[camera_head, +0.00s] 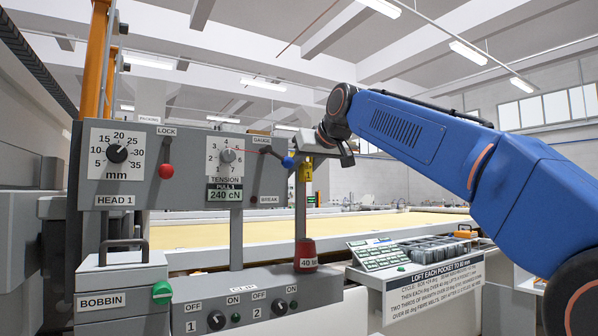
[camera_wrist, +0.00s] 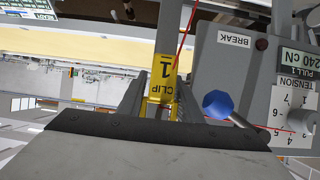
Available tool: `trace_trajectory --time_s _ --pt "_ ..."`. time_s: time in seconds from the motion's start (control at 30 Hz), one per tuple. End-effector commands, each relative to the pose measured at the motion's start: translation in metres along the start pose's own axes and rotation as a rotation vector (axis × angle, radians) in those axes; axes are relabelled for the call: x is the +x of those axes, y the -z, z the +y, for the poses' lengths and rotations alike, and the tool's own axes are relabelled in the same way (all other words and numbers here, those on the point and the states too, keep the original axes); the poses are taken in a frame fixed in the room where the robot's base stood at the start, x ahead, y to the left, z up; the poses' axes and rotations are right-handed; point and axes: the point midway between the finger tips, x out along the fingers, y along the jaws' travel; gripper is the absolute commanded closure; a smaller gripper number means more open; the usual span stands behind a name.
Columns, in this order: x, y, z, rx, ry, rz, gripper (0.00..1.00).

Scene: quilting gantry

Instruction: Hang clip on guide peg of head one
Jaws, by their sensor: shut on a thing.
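The yellow clip (camera_head: 306,171), marked CLIP 1, is in my gripper (camera_head: 309,157), just right of the HEAD 1 panel (camera_head: 141,187). In the wrist view the clip (camera_wrist: 163,78) sits between the two fingers of my gripper (camera_wrist: 158,98), which is shut on it. A thin red thread runs by the clip. The clip's far side is hidden.
A red weight-like piece (camera_head: 305,255) is below the clip, at the foot of a grey upright. A switch box (camera_head: 217,305) and the BOBBIN box (camera_head: 124,290) stand below the panel. A sign and tray of small parts (camera_head: 433,248) are at right. The pale quilting bed lies behind.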

Motion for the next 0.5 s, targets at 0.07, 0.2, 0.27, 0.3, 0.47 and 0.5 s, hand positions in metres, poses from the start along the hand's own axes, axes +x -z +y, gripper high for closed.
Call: trace_trajectory --time_s 0.07,0.2,0.27,0.3,0.47,0.5 --pt "-0.0002 0.0001 0.0 0.0 0.0 0.0 0.93" --pt "-0.0003 0.0001 0.0 0.0 0.0 0.0 0.93" --pt "-0.0003 0.0001 0.0001 0.0 0.0 0.0 0.58" --pt "-0.0003 0.0001 0.0 0.0 0.0 0.0 0.49" --pt "-0.0002 0.0001 -0.0009 0.0 0.002 0.0 0.46" --pt "-0.0002 0.0 -0.0011 0.0 0.002 0.0 0.46"
